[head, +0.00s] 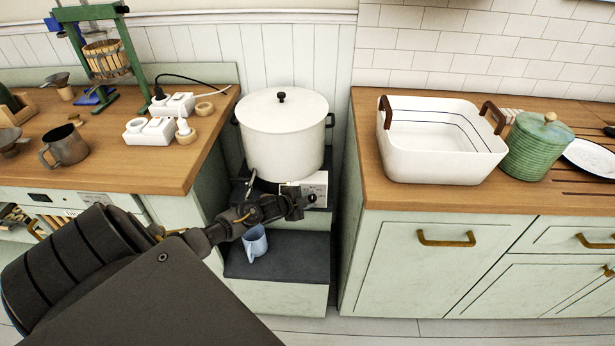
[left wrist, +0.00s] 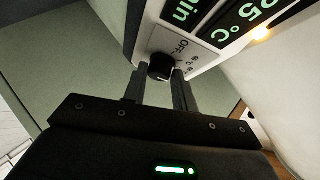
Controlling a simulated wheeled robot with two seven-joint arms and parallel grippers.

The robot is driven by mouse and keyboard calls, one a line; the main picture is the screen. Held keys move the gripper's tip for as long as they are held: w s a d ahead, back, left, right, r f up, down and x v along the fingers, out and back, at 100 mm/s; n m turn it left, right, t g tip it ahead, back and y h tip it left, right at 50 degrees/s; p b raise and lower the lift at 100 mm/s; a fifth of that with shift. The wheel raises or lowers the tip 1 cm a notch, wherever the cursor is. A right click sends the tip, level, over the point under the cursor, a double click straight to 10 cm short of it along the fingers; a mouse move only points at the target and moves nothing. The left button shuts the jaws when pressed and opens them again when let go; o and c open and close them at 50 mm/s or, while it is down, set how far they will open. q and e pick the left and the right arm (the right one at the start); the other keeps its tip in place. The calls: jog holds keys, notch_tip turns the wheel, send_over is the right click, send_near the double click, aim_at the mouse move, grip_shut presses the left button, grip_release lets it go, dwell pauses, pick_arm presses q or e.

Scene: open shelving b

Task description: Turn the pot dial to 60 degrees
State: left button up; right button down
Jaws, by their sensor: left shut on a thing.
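A large white pot (head: 285,140) with a lid and dark side handles stands on a dark stepped shelf between the two counters. A white control box (head: 316,183) sits at its lower front. In the left wrist view, the box panel (left wrist: 205,58) shows a lit "25 °C" display (left wrist: 262,12) and an "OFF" mark. The black dial (left wrist: 161,66) sticks out from this panel. My left gripper (head: 303,203) reaches the front of the box. In the left wrist view, its two fingers are shut on the dial, one on each side. My right gripper is not in view.
Wooden counters flank the pot closely. The left one holds power strips (head: 150,131) and a metal mug (head: 64,146); the right one holds a white basin (head: 440,155) and a green jar (head: 536,150).

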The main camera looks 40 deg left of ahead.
pick_arm(q)
jog(key=o, duration=1)
jog(key=shift+d, duration=0.1)
jog(key=shift+c, duration=0.2)
jog(key=shift+s, duration=0.1)
jog(key=p+v, duration=0.1)
jog(key=v, duration=0.9)
jog(key=shift+s+r, duration=0.15)
jog(key=shift+s, duration=0.15)
